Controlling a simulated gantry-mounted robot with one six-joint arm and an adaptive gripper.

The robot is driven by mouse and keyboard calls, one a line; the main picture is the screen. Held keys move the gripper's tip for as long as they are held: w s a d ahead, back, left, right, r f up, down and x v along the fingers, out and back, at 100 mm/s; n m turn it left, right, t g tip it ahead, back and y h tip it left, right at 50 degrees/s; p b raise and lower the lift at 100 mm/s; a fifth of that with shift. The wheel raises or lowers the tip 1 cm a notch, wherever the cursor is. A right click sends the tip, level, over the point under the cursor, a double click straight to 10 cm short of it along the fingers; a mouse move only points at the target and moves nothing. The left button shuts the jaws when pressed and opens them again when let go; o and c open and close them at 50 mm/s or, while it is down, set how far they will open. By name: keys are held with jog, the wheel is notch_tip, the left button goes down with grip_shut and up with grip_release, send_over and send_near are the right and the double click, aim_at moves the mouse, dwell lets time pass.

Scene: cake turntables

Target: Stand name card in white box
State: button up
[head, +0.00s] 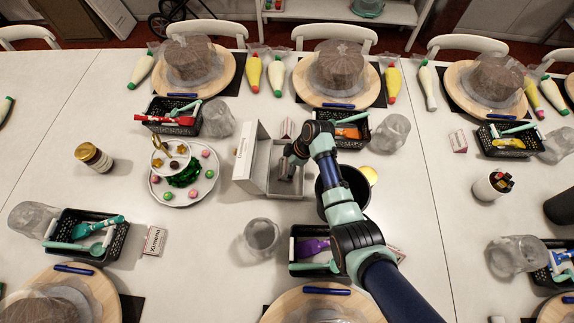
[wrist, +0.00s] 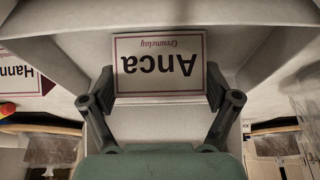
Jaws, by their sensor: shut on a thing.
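The white box (head: 253,174) stands open near the middle of the table, with a tall white panel with small lettering at its left. My gripper (head: 291,157) is over the box's open inside, pointing down into it. In the wrist view, my gripper (wrist: 158,88) is shut on the name card (wrist: 190,45), one finger at each side edge. The card is white with a red border and reads "Anca", upside down in this view. White box walls (wrist: 255,25) surround it. I cannot tell whether the card touches the box floor.
A tiered sweets stand (head: 182,190) is left of the box, and a dark pot (head: 326,190) is close at its right. Another name card (head: 287,129) stands just behind. Black tool baskets (head: 172,117) and covered cakes on turntables line the table.

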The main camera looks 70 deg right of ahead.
jog(key=shift+f, duration=0.1)
jog(key=o, duration=0.5)
jog(key=p+v, duration=0.3)
jog(key=v, duration=0.9)
